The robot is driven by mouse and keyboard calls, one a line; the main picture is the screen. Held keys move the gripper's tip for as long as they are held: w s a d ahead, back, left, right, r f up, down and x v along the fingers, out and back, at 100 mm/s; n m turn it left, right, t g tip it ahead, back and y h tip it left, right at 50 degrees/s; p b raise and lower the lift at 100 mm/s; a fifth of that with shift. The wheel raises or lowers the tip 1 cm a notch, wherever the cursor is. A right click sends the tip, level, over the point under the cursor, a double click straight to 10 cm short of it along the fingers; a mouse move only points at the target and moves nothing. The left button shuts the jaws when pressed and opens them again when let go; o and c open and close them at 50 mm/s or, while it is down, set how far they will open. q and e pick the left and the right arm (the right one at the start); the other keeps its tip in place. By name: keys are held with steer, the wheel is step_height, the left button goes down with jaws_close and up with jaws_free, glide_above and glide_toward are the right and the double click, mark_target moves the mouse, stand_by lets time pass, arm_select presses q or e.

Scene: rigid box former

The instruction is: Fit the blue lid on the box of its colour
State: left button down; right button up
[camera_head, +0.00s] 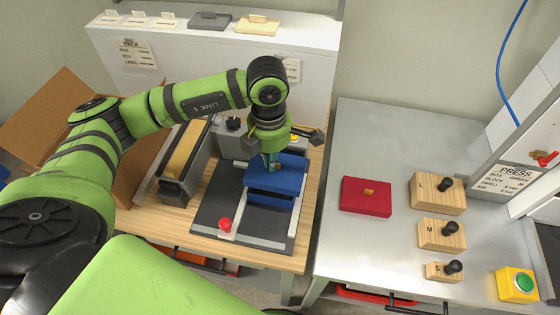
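The blue lid (288,178) is level over the blue box (272,197), with a dark band between them. Whether the lid touches the box or hangs just above it, I cannot tell. The box stands on the dark plate (212,206) of the wooden bench. My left gripper (271,166) points down at the middle of the lid, its fingers shut around the lid's small handle, which is mostly hidden. My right gripper is not in view.
A red lid (366,197) and several wooden blocks with black knobs (438,193) lie on the grey table at right. Grey and cream lids (208,21) sit on the back shelf. A red button (225,225) stands at the plate's front; a grey bin (187,160) is at left.

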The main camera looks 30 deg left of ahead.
arm_select(q)
steer(key=shift+w+a, duration=0.2)
steer(key=shift+a, duration=0.3)
steer(key=shift+w+a+f, duration=0.1)
steer(key=shift+a, duration=0.05)
steer(key=shift+f, duration=0.15)
steer(key=shift+d+f+b, duration=0.25)
steer(key=shift+f+b, duration=0.1)
steer(key=shift+f, duration=0.1)
steer(key=shift+f+b, duration=0.35)
steer(key=shift+f, duration=0.45)
steer(key=shift+f+b, duration=0.35)
steer(key=shift+f, duration=0.1)
steer(key=shift+a+f+b, duration=0.1)
steer(key=shift+f+b, duration=0.2)
steer(key=shift+b, duration=0.1)
steer(key=shift+r, duration=0.1)
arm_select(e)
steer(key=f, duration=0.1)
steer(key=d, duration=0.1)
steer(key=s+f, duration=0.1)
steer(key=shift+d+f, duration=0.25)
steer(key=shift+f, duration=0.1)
